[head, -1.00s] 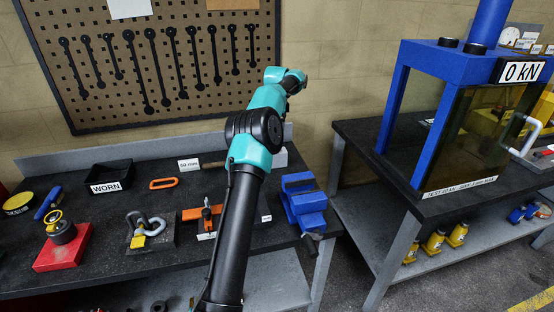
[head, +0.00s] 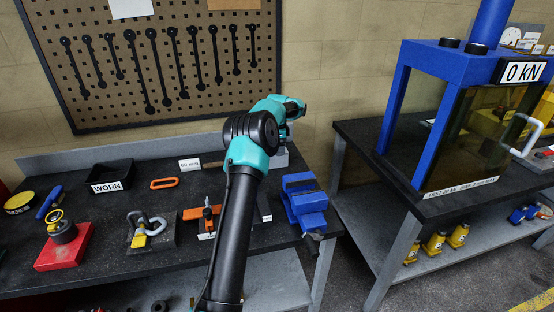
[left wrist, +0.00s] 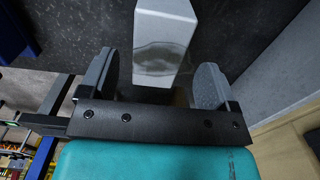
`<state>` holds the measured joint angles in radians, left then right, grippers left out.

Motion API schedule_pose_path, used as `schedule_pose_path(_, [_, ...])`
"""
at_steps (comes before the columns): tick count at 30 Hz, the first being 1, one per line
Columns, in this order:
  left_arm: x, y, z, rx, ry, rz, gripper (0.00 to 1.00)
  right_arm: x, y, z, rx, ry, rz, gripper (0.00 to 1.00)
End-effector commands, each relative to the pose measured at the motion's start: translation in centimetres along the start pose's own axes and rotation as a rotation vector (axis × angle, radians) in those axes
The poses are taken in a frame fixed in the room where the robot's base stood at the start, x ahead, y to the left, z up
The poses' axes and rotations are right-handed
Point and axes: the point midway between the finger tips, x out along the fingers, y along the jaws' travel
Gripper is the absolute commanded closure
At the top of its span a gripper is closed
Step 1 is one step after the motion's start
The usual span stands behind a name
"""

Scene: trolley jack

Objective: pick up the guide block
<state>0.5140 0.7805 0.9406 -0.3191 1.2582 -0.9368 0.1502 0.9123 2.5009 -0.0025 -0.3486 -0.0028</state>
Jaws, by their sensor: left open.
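A pale grey block (left wrist: 164,40), which I take to be the guide block, stands on the dark bench top in the left wrist view. In the head view a small part of it (head: 281,158) shows below my wrist, behind the arm. My left gripper (left wrist: 158,62) is open, with one finger on each side of the block's near end. Gaps show between the block and both fingers. In the head view its fingers are mostly hidden by the wrist. My right gripper is not in view.
A blue vise (head: 303,202) stands on the bench in front and right of the block. A 60 mm label (head: 190,164) and an orange clamp fixture (head: 203,215) lie to the left. The wall is close behind the bench.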

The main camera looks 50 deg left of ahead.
Motion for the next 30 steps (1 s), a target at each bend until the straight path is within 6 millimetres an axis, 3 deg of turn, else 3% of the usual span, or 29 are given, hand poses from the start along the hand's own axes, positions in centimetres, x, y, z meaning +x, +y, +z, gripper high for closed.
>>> schedule_pose_path(5, [1.0, 0.1, 0.1, 0.000, -0.001, 0.002, 0.17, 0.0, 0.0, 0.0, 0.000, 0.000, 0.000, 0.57])
schedule_pose_path(15, [4.9, 0.2, 0.2, 0.000, 0.000, 0.000, 0.17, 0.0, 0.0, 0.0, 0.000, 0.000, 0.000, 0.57])
schedule_pose_path(30, [5.2, 0.3, 0.2, 0.000, 0.000, -0.001, 0.17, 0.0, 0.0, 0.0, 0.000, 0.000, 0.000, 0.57])
